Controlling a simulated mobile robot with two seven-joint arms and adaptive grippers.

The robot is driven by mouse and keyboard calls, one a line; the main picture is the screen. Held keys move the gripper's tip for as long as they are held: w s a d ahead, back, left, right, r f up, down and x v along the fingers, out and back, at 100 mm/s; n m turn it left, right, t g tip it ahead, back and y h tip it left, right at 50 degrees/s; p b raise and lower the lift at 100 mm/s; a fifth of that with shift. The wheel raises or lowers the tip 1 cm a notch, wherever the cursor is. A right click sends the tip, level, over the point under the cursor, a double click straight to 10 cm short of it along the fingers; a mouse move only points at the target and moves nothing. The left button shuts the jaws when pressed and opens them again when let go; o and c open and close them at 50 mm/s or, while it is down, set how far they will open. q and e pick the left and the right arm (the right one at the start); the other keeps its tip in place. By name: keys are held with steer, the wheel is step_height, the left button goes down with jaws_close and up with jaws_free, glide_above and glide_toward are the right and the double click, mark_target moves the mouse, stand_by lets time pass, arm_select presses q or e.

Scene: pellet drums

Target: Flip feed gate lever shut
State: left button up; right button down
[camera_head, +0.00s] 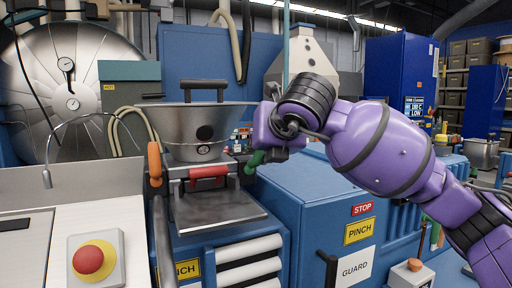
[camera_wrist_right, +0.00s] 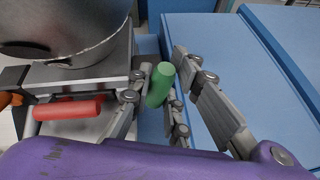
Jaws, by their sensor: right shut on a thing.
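A lever with a green grip (camera_head: 254,160) stands at the right side of the metal hopper (camera_head: 195,125). The green grip also shows in the right wrist view (camera_wrist_right: 159,84), upright and slightly tilted between the fingers. My right gripper (camera_head: 268,154) comes in from the right and is shut on this green grip; its fingers (camera_wrist_right: 163,88) lie on both sides of it. The lower end of the lever is hidden by the fingers. My left gripper is not in view.
A red handle (camera_head: 208,171) sits on the machine front below the hopper, left of the green grip. An orange-gripped lever (camera_head: 154,164) stands farther left. A blue guard cabinet (camera_head: 310,205) lies right of the lever. A red stop button (camera_head: 88,260) is at lower left.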

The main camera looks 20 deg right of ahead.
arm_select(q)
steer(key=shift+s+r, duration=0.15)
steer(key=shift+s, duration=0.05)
arm_select(e)
steer(key=shift+a+r+n+h, duration=0.15)
steer(key=shift+a+n+h, duration=0.25)
steer(key=shift+a+n, duration=0.3)
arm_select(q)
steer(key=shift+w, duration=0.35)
arm_select(e)
steer(key=c, duration=1.6)
jaws_free()
steer(key=shift+a, duration=0.1)
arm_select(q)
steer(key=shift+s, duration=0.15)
arm_select(e)
steer(key=v, duration=1.2)
steer(key=shift+s, duration=0.1)
